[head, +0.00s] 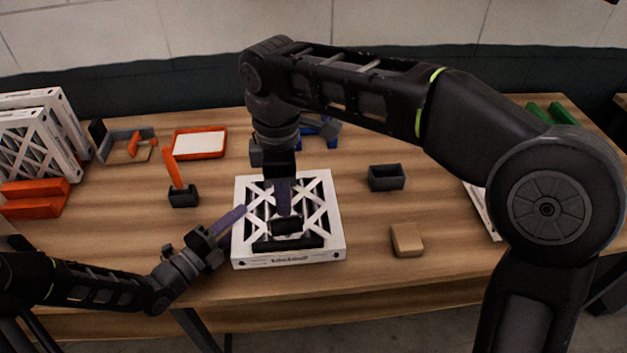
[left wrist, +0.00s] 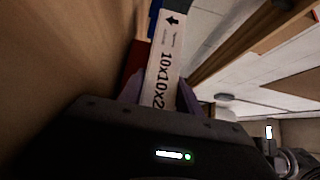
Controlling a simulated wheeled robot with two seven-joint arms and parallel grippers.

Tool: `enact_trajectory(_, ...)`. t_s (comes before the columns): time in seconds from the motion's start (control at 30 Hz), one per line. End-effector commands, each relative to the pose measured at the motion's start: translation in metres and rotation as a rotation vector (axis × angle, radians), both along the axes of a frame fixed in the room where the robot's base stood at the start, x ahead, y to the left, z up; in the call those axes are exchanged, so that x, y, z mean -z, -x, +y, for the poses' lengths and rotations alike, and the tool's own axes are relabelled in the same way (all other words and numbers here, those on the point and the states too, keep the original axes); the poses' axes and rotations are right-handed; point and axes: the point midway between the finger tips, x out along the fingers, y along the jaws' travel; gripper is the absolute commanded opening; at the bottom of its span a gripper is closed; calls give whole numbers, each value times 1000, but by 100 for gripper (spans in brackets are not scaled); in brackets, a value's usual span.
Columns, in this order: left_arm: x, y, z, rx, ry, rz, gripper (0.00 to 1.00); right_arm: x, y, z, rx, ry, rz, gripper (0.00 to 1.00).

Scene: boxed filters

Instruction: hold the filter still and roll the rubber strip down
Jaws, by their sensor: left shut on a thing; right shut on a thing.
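The white-framed filter (head: 337,228) with a white lattice over dark media lies flat on the table near the front edge. The black rubber strip (head: 262,246) lies along the filter's front side, on top. My left gripper (head: 236,219) is shut on the filter's left side. In the left wrist view its purple fingers flank the white frame (left wrist: 163,75) printed "10x10x2" with an arrow. My right gripper (head: 285,206) points straight down over the filter, shut on a small black tool (head: 286,226) that looks like a roller. The tool is at the strip's middle; the exact contact is hard to see.
A grey bin (head: 386,178) and a tan block (head: 406,240) stand right of the filter. A black block with an orange upright (head: 183,196), an orange tray (head: 200,144) and leaning filters (head: 40,145) are left. Another filter (head: 480,208) is partly hidden behind my right arm.

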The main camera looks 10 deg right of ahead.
Motion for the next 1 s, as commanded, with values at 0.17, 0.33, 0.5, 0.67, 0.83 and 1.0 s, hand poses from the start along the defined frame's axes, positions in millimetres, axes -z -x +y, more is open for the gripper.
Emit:
enact_trajectory(0.17, 1, 0, 0, 0, 0, 1, 0, 0, 0, 0, -1, 0, 0, 0)
enact_trajectory(0.33, 1, 0, 0, 0, -1, 2, 0, 1, 0, 0, 0, 0, 0, 0)
enact_trajectory(0.5, 1, 0, 0, 0, -1, 2, 0, 8, 0, 0, 0, 0, 0, 0)
enact_trajectory(0.67, 1, 0, 0, 0, -1, 2, 0, 19, 0, 0, 0, 0, 0, 0)
enact_trajectory(0.83, 1, 0, 0, 0, -1, 2, 0, 28, 0, 0, 1, -1, -1, 0)
enact_trajectory(1.0, 1, 0, 0, 0, -1, 2, 0, 30, 0, 0, 1, -1, -1, 0)
